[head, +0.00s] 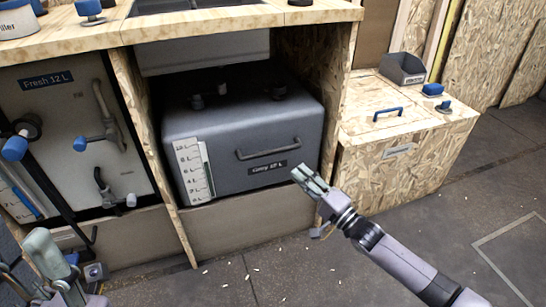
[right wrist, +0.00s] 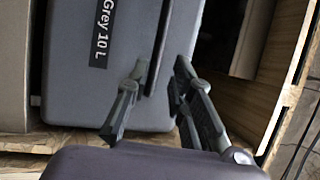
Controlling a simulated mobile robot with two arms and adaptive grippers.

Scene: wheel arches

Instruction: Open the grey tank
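The grey tank (head: 225,130) sits in a wooden bay under the counter. Its front has a level scale (head: 194,172), a dark bar handle (head: 268,154) and a label (head: 268,169), which reads "Grey 10 L" in the right wrist view (right wrist: 103,35). Dark fittings stand on its top, partly in shadow. My right gripper (head: 303,175) is in front of the tank's lower right, below the handle's right end. In the right wrist view its fingers (right wrist: 160,66) are apart, with the handle (right wrist: 160,50) seen between them; contact is not visible. My left gripper (head: 55,262) is at the lower left, its fingers unclear.
A panel labelled "Fresh 12 L" (head: 95,140) with pipes and blue knobs is left of the bay. A wooden divider (head: 150,150) separates them. A wooden chest (head: 405,160) with a blue handle (head: 388,113) and a grey bin (head: 402,68) stands right.

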